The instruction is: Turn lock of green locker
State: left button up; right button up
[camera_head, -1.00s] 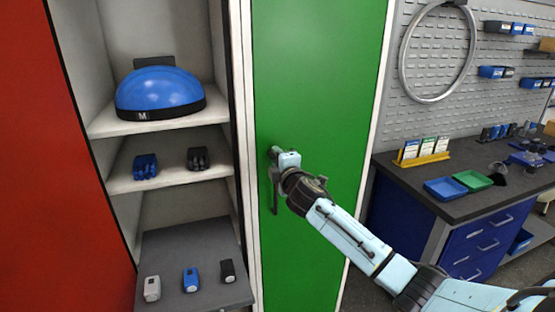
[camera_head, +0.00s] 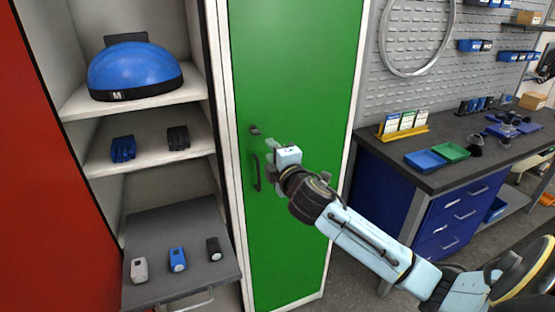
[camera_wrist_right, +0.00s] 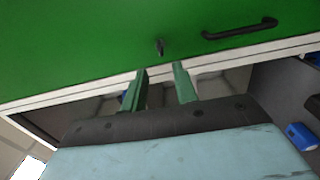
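The green locker (camera_head: 295,110) has its door shut. Its small dark lock (camera_head: 255,130) sits near the left edge of the door, just above a dark vertical handle (camera_head: 257,172). In the right wrist view the lock (camera_wrist_right: 160,46) shows beyond my fingertips, with the handle (camera_wrist_right: 240,28) to its right. My right gripper (camera_head: 271,157) is in front of the door, to the right of and slightly below the lock, apart from it. In the wrist view its two green fingers (camera_wrist_right: 160,77) are spread with nothing between them. My left gripper is not in view.
A red door (camera_head: 45,200) stands at far left. A blue workbench (camera_head: 440,170) with trays stands at right.

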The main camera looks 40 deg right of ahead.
jog(key=shift+v, duration=1.55)
